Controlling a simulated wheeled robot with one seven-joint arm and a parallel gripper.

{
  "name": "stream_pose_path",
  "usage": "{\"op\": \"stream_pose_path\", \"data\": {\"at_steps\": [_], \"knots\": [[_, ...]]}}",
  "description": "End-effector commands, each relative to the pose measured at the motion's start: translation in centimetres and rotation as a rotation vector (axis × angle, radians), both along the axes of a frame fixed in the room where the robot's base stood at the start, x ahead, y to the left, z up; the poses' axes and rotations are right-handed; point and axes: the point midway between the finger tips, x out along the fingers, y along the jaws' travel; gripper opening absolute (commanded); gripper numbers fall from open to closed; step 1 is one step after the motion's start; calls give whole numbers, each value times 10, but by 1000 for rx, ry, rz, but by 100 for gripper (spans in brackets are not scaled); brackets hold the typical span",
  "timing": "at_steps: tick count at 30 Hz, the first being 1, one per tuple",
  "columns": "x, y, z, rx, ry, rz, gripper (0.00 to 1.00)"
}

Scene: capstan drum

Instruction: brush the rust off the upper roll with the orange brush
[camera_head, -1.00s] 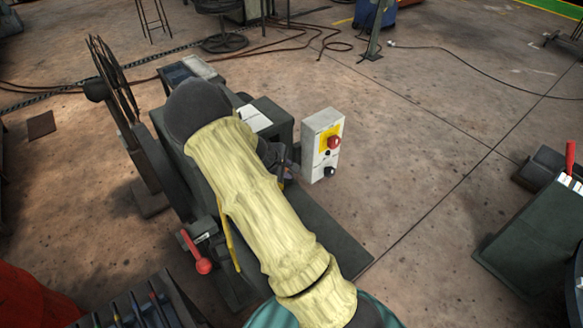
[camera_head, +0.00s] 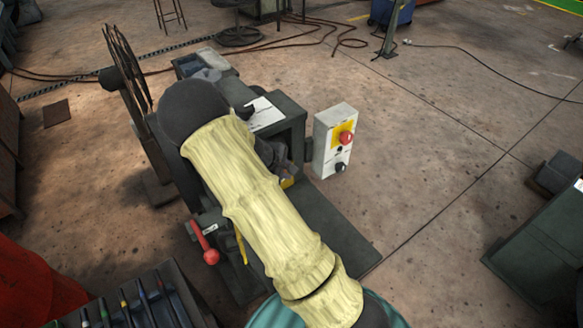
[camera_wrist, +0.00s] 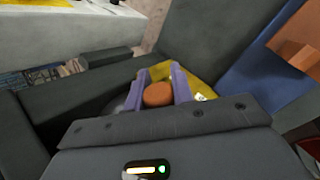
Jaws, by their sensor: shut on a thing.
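My gripper (camera_wrist: 158,88) is shut on the orange brush (camera_wrist: 158,95); in the wrist view its rounded orange end shows between the two pale purple fingers. The brush's bristles are out of sight. In the head view my arm in its yellow sleeve reaches over the dark machine and hides most of it; the gripper is only partly visible as dark grey parts beside the machine's body. I cannot make out the upper roll or its rust in either view. A yellow surface (camera_wrist: 205,72) shows just behind the fingers in the wrist view.
A white control box (camera_head: 333,143) with a red button stands right of the machine. A spoked wheel (camera_head: 125,75) and a red-knobbed lever (camera_head: 210,256) are on its left. A tool tray (camera_head: 150,300) is at the front left.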

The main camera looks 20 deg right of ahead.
Motion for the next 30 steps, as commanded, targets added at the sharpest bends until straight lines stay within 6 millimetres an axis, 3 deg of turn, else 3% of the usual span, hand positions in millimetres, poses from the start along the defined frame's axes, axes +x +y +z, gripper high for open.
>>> {"op": "stream_pose_path", "data": {"at_steps": [4, 16, 30], "knots": [[-1, 9, 0, 1, -2, 2, 0], [-3, 12, 0, 0, 0, 0, 0], [-8, 44, 0, 0, 0, 0, 0]]}}
